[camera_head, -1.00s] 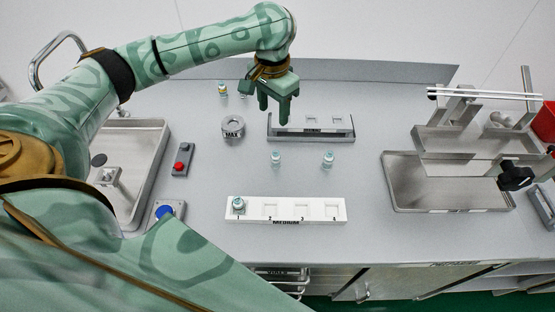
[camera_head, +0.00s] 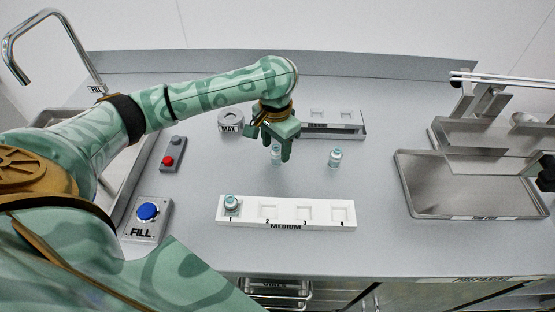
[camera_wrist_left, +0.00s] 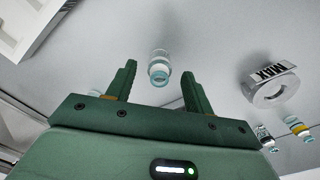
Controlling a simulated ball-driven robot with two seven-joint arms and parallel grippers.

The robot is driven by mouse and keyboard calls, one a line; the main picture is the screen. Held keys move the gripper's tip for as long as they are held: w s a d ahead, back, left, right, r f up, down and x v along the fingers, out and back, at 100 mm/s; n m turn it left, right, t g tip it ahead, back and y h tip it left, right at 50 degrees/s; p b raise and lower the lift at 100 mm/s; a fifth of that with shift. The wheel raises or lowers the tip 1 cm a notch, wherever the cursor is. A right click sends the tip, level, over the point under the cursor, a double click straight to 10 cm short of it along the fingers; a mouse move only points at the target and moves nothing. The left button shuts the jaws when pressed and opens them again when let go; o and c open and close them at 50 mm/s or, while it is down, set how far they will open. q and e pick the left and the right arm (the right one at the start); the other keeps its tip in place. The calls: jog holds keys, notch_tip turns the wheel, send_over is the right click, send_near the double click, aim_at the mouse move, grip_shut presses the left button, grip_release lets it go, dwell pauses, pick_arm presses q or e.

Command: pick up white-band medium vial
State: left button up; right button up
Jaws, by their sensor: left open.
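My left gripper (camera_head: 279,152) is open, its fingers pointing down at a small clear vial with a teal cap (camera_head: 275,158). The fingers partly hide this vial in the head view. In the left wrist view the vial (camera_wrist_left: 160,68) stands just beyond and between the open fingertips (camera_wrist_left: 158,75), apart from both, and its band looks pale or white. A second similar vial (camera_head: 335,158) stands to the right on the counter. A third vial (camera_head: 232,203) sits in slot 1 of the white MEDIUM rack (camera_head: 250,217). I cannot clearly read the bands on these two. My right gripper is out of view.
A grey MAX ring (camera_head: 230,122) and a second rack (camera_head: 340,130) stand behind. Two more vials, one yellow-banded (camera_wrist_left: 298,127), show in the left wrist view. A FILL button (camera_head: 148,212) is at left, a metal tray (camera_head: 425,205) at right.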

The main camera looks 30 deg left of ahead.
aim_at(276, 147)
pick_arm(q)
notch_tip(276, 147, down, 3)
jog(key=shift+f+b, duration=0.1)
jog(key=shift+b, duration=0.4)
jog(key=shift+r, duration=0.25)
jog(key=c, duration=1)
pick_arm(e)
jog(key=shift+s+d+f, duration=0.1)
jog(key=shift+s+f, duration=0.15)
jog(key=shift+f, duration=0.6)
pick_arm(q)
jog(key=shift+r, duration=0.1)
jog(key=shift+c, duration=0.3)
